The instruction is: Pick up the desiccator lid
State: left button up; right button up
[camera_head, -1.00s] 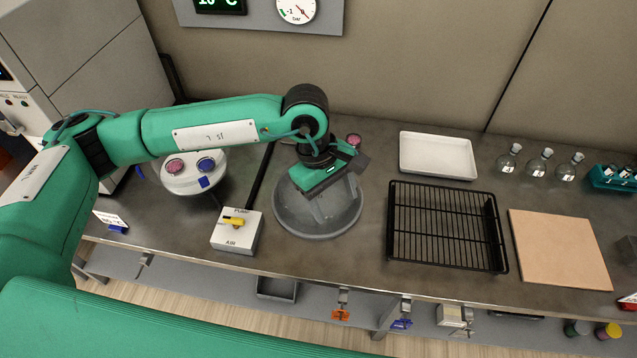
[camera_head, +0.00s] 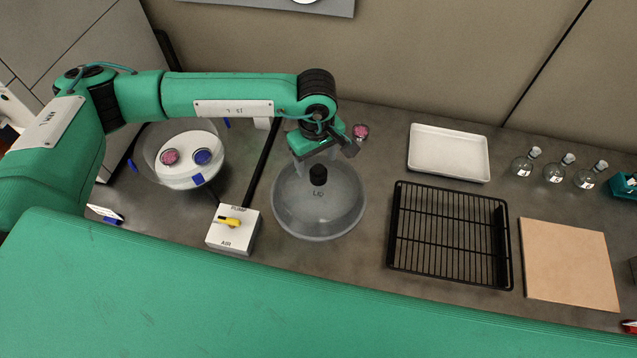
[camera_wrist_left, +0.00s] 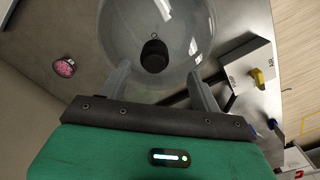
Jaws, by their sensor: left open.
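The desiccator lid (camera_head: 338,218) is a clear glass dome with a black knob (camera_head: 318,175), resting on the bench. My left gripper (camera_head: 314,160) is at the back side of the knob, open and empty, pointing down over the dome. In the left wrist view the knob (camera_wrist_left: 154,55) shows just ahead of the gap between the two grey fingers (camera_wrist_left: 158,74), apart from both. The lid's glass (camera_wrist_left: 125,30) fills the top middle there. The desiccator base (camera_head: 178,183) stands to the left, holding a pink and a blue dish. My right gripper is out of view.
A pump/air valve box (camera_head: 233,232) with a yellow handle stands left of the lid. A black wire rack (camera_head: 450,235) lies to its right, with a white tray (camera_head: 447,153) behind. A small pink jar (camera_head: 360,131) stands behind the lid. Bare bench surrounds the lid narrowly.

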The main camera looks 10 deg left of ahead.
aim_at(318, 168)
pick_arm(q)
jog(key=shift+w+f, duration=0.1)
jog(key=shift+f, duration=0.65)
jog(key=shift+w+f+p, duration=0.1)
jog(key=shift+f+p, duration=0.4)
jog(key=shift+p, duration=0.25)
jog(key=f, duration=0.1)
jog(key=f+p, duration=0.1)
jog(key=f, duration=0.1)
jog(key=shift+w+d+f+p, duration=0.15)
jog(key=shift+w+p, duration=0.1)
jog(key=shift+p, duration=0.15)
jog(key=shift+f, duration=0.45)
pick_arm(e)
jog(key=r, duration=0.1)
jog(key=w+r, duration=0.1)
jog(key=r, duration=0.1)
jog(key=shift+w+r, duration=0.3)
pick_arm(q)
grip_shut()
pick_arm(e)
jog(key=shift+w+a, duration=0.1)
